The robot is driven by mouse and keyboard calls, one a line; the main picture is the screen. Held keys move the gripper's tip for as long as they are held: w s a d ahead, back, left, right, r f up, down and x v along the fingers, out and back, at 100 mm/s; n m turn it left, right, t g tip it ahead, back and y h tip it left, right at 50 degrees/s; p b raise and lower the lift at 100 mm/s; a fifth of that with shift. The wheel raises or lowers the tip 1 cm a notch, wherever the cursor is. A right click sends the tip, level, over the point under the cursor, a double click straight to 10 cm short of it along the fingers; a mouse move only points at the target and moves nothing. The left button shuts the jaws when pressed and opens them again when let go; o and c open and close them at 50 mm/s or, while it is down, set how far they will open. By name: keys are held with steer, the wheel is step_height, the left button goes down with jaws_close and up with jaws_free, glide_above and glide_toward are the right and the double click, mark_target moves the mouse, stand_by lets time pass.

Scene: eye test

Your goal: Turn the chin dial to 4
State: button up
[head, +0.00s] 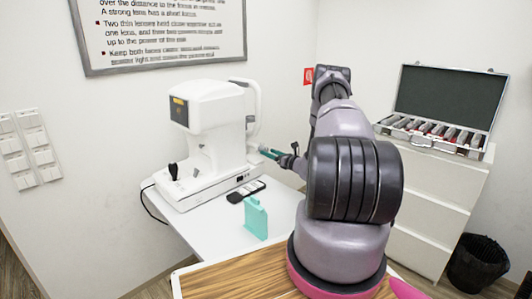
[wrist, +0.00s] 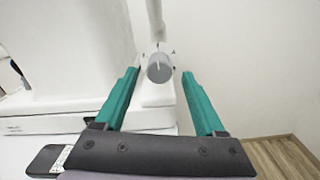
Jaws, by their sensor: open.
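The chin dial (wrist: 159,68) is a small grey round knob on a white post, in the upper middle of the wrist view. Small dark marks sit around it, too small to read, so its setting cannot be told. My gripper (wrist: 161,76) is open, its two teal fingers pointing at the dial, one on each side of it in the picture. No contact shows. In the head view my gripper (head: 270,153) is beside the chin-rest side of the white eye-test machine (head: 213,108). The dial cannot be made out there.
The machine stands on a white table (head: 212,221). A dark flat device (head: 246,191) and a teal upright object (head: 255,218) are near its front. An open lens case (head: 450,100) sits on white drawers (head: 432,190) at right. A black bin (head: 478,263) stands beside the drawers.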

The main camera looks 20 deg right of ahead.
steer(key=shift+x, duration=1.55)
jaws_close()
steer(key=shift+m, duration=0.3)
steer(key=m, duration=0.4)
steer(key=shift+m, duration=0.4)
steer(key=m, duration=0.5)
steer(key=shift+m, duration=0.3)
